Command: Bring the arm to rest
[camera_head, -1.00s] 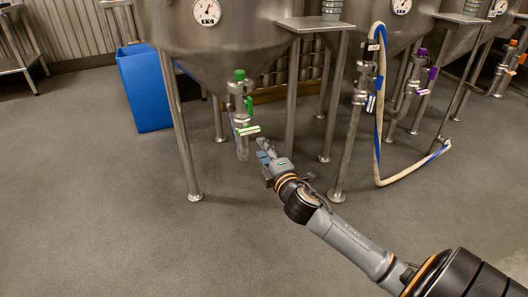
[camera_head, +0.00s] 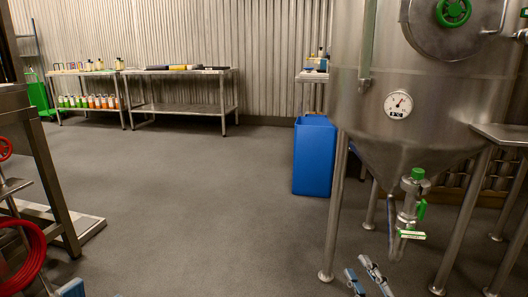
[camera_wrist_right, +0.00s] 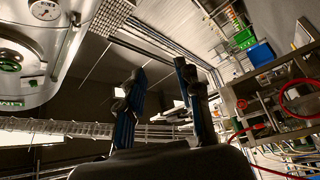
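My right gripper (camera_head: 364,273) shows at the bottom edge of the head view, below and left of the tank's outlet valve. In the right wrist view its two blue-lined fingers (camera_wrist_right: 158,85) stand apart with nothing between them, so it is open. A small blue-grey piece, which appears to be the tip of my left gripper (camera_head: 72,289), shows at the bottom left of the head view. The rest of it is cut off, and I cannot tell its opening.
The steel tank (camera_head: 430,110) stands on legs at right, with a green-handled valve (camera_head: 412,200) below it. A blue bin (camera_head: 314,155) stands behind. A steel frame and red hose (camera_head: 22,255) are at left. The middle floor (camera_head: 190,200) is clear.

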